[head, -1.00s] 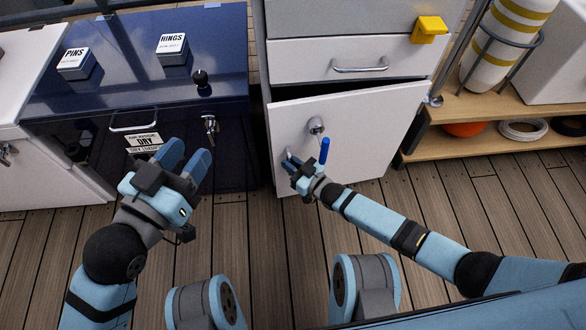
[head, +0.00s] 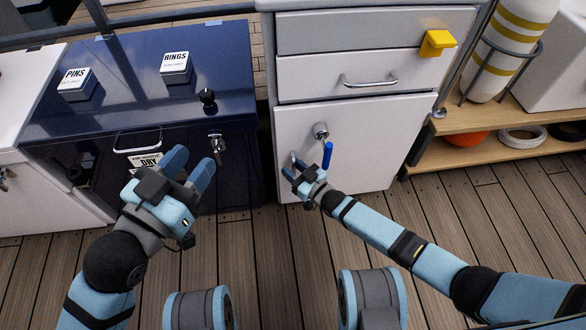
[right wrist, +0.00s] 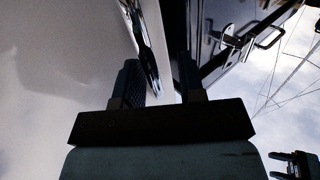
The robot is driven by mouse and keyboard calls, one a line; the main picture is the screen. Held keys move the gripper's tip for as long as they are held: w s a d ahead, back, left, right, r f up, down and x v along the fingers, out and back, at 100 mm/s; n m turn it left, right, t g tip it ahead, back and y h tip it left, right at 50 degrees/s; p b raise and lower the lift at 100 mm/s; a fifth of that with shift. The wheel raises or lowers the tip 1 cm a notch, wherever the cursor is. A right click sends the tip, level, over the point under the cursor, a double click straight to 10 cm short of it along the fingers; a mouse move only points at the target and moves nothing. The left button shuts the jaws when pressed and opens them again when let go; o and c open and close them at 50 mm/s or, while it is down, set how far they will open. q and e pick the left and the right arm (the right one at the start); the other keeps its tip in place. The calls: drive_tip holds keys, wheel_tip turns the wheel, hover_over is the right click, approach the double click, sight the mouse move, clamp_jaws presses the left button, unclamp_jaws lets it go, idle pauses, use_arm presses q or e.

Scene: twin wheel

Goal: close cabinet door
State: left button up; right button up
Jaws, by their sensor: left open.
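The white cabinet door (head: 365,150) is in the head view, below two drawers. Its top edge sits close under the lower drawer and no dark gap shows there; I cannot tell whether it is fully flush. A round lock (head: 321,131) with a blue tag (head: 328,155) is on it. My right gripper (head: 293,170) is at the upright metal handle near the door's left edge. In the right wrist view the handle (right wrist: 147,45) shows between the spread fingers; whether they clamp it is unclear. My left gripper (head: 188,165) is open and empty before the blue chest.
The dark blue chest (head: 100,115) stands to the left, with boxes labelled PINS (head: 75,84) and RINGS (head: 176,67) on top. A wooden shelf (head: 480,120) with a striped cylinder (head: 505,45) stands right. The plank floor in front is clear.

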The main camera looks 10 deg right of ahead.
use_arm(q)
drive_tip(key=shift+s+d+r+n+g+p, duration=0.15)
drive_tip(key=shift+s+d+r+n+p, duration=0.35)
drive_tip(key=shift+p, duration=0.8)
drive_tip(key=shift+s+d+r+n+g+p, duration=0.15)
drive_tip(key=shift+s+n+p, duration=0.3)
drive_tip(key=shift+n+p, duration=0.65)
use_arm(e)
drive_tip(key=v, duration=1.3)
drive_tip(key=shift+s+d, duration=0.15)
drive_tip(key=shift+s, duration=0.15)
use_arm(q)
drive_tip(key=shift+a+m, duration=0.1)
drive_tip(key=shift+m, duration=0.2)
